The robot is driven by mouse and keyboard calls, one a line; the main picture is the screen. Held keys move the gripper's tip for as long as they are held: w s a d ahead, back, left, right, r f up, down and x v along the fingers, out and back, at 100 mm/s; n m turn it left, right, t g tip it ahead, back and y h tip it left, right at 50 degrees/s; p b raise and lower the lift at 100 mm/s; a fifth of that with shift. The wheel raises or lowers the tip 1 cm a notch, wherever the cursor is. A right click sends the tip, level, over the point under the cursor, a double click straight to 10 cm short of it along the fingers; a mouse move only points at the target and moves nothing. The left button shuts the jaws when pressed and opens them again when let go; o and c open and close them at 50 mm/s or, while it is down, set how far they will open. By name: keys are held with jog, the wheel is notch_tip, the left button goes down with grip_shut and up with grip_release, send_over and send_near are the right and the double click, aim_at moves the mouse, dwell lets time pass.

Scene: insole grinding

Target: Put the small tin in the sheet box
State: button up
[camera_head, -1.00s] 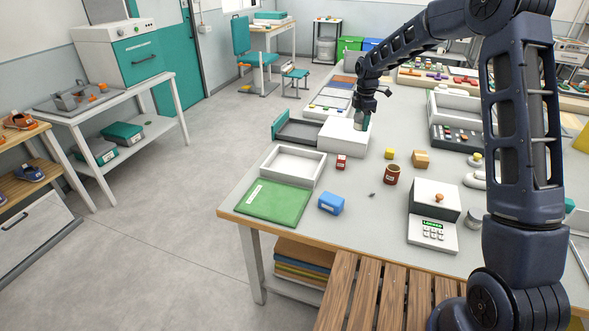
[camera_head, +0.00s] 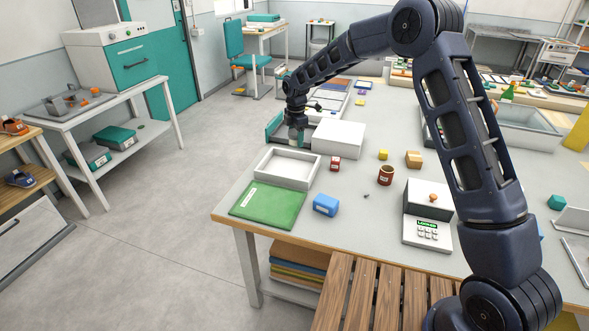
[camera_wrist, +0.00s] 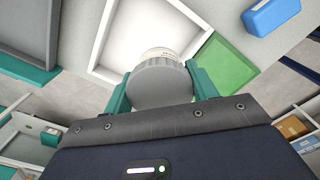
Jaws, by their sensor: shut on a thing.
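The small tin (camera_wrist: 160,84), a round can with a ridged grey lid and a pale body, is between the teal fingers of my gripper (camera_wrist: 157,90) in the wrist view. My gripper (camera_head: 296,130) is shut on it and holds it above the far left of the table in the head view. The tin's lower part is hidden in the wrist view. An open white tray-like box (camera_head: 262,172) is just in front of my gripper; it also shows in the wrist view (camera_wrist: 106,40). A dark tray with teal sides (camera_head: 274,126) is beside and partly behind my gripper. I cannot tell which one is the sheet box.
A closed white box (camera_head: 338,138) stands right of my gripper.

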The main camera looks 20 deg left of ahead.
aim_at(296, 143)
notch_tip(296, 143, down, 15)
jog(key=shift+f, duration=0.1)
dwell(0.5)
jog(key=o, duration=1)
jog(key=shift+f, duration=0.1)
jog(key=shift+o, duration=0.2)
notch_tip(296, 143, up, 12)
jog(key=shift+r, duration=0.15)
